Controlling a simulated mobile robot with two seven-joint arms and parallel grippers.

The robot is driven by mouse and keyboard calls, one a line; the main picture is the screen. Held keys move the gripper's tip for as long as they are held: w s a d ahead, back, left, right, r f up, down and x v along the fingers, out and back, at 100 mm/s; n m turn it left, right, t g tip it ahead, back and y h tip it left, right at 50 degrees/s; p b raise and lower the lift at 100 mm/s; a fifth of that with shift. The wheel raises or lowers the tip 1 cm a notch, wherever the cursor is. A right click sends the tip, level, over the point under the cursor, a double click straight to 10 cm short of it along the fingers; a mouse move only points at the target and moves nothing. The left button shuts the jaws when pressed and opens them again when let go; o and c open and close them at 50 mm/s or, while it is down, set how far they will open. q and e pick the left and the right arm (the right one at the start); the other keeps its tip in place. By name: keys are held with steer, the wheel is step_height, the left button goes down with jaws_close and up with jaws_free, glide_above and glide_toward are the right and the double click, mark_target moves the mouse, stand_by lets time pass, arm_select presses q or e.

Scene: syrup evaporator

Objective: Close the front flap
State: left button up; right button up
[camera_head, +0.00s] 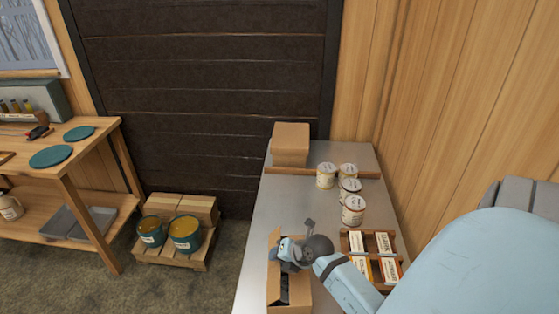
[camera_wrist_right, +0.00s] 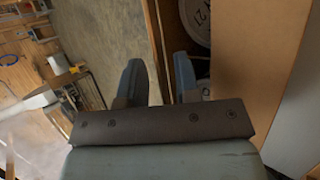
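An open cardboard box (camera_head: 290,308) stands on the near part of the metal table. My right gripper (camera_head: 306,232) is over the box and hides part of its opening and flaps. In the right wrist view the fingers of my right gripper (camera_wrist_right: 157,82) are spread apart. A cardboard edge (camera_wrist_right: 153,40) of the box lies between or just beyond them; I cannot tell if they touch it. A broad cardboard panel (camera_wrist_right: 255,50) is to the right, and a can lid (camera_wrist_right: 197,18) shows inside the box. I cannot tell which panel is the front flap. My left gripper is not in view.
On the metal table (camera_head: 255,245) are a wooden tray of small boxes (camera_head: 385,242), several cans (camera_head: 352,210) and a closed cardboard box (camera_head: 291,142). A pallet (camera_head: 172,258) with pails and cartons is on the floor left. A wooden workbench (camera_head: 100,150) stands further left.

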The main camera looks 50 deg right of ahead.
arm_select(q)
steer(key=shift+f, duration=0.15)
arm_select(e)
steer(key=shift+w+f, duration=0.1)
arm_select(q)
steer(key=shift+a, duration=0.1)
arm_select(e)
steer(key=c, duration=0.5)
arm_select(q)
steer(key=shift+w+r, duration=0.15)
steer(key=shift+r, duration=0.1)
arm_select(e)
jaws_close()
